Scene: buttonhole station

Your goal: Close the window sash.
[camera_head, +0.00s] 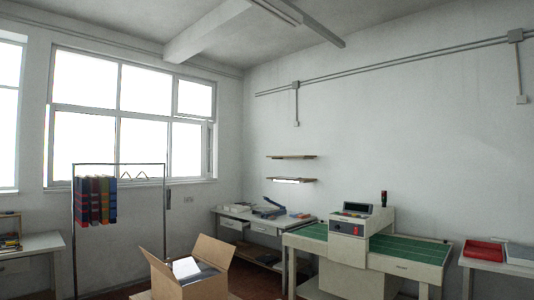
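A wide white-framed window (120,113) is in the left wall, with several bright panes. Its lower right sash (187,148) has a doubled frame edge (208,150) at its right side, which looks like a sash standing slightly out of the frame; I cannot tell how far. The upper right pane (195,98) has its own thicker frame. No handle can be made out at this size. My gripper is not in view.
A clothes rack (120,164) with folded dark fabrics (95,200) stands before the window. An open cardboard box (200,270) is at the front. A workbench (262,226) and a green-topped machine (365,240) line the right wall. Another table (30,243) is at left.

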